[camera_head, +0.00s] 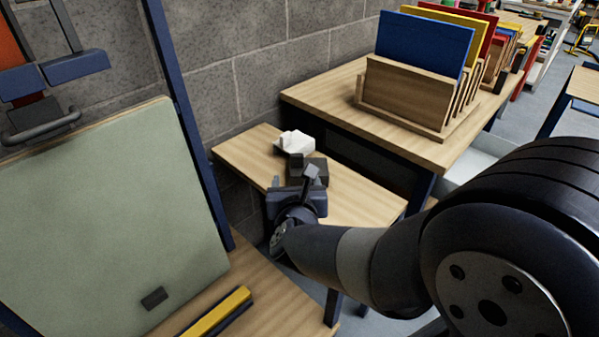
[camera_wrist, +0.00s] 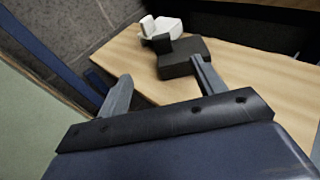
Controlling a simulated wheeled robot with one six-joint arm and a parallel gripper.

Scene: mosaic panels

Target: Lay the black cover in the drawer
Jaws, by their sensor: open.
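A dark, blocky object (camera_head: 317,168), which looks like the black cover, lies on a small wooden table. In the wrist view the black cover (camera_wrist: 187,60) has a raised part on its left, close to a white object. My gripper (camera_head: 294,178) is just in front of the cover, over the table's near edge. In the wrist view my gripper (camera_wrist: 162,70) has its fingers spread wide with nothing between them. The right fingertip is close to the cover's near side; I cannot tell whether it touches.
A white faceted object (camera_head: 295,141) sits behind the cover. The small table (camera_head: 365,200) is bare to the right. A higher table (camera_head: 330,92) holds a rack of coloured panels (camera_head: 420,45). A pale green board (camera_head: 100,220) and blue post (camera_head: 190,120) stand left. A yellow bar (camera_head: 217,312) lies at front.

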